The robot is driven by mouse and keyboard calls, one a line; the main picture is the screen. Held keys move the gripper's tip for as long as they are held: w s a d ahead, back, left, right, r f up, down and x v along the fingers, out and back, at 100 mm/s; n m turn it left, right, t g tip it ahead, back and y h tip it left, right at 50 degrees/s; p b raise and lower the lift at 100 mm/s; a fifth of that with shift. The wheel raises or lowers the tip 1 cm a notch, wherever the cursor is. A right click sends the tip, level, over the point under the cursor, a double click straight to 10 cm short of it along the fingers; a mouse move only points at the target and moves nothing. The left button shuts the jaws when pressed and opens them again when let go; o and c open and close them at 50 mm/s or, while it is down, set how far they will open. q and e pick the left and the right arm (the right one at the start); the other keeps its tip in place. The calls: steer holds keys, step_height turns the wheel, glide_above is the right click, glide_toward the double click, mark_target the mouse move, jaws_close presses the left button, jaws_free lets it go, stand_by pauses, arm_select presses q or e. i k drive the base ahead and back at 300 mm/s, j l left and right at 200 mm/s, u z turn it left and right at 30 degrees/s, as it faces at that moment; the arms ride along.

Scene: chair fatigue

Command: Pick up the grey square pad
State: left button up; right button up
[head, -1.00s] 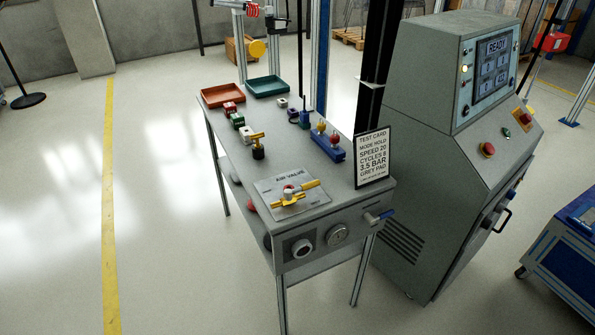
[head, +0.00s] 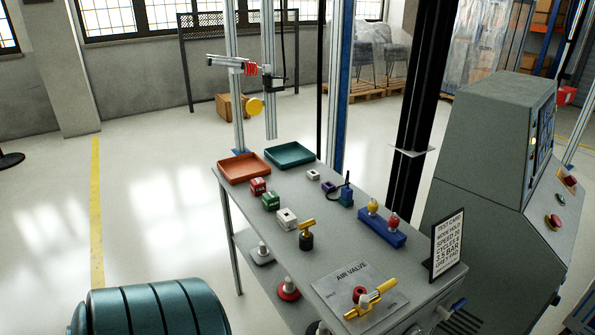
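A grey pad (head: 262,257) with a pale knob on top sits on the lower shelf of the bench, at its left side. It looks roughly square, and the tabletop above partly covers its surroundings. A red round pad (head: 288,290) with a similar pale knob sits nearer on the same shelf. Another dark pad (head: 317,328) is cut off at the bottom edge. The test card (head: 447,245) stands on the bench top at the right. Neither of my grippers is in view.
The bench top (head: 330,245) holds an orange tray (head: 244,168), a teal tray (head: 290,157), small blocks, a blue holder (head: 381,228) and a yellow-handled air valve (head: 368,298). A grey control cabinet (head: 480,165) stands at right.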

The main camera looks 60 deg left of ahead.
mark_target(262, 255)
steer(key=k+j+z, duration=0.1)
steer(key=j, duration=0.3)
steer(key=k+j+z, duration=0.1)
steer(key=j, duration=0.35)
steer(key=k+j+z, duration=0.1)
steer(key=j, duration=0.3)
steer(key=k+j+z, duration=0.1)
steer(key=k+j, duration=0.2)
steer(key=k+j+z, duration=0.1)
steer(key=j, duration=0.35)
steer(key=k+j, duration=0.2)
steer(key=j, duration=0.2)
steer(key=k+j, duration=0.25)
steer(key=j, duration=0.2)
steer(key=k+j, duration=0.2)
steer(key=j, duration=0.2)
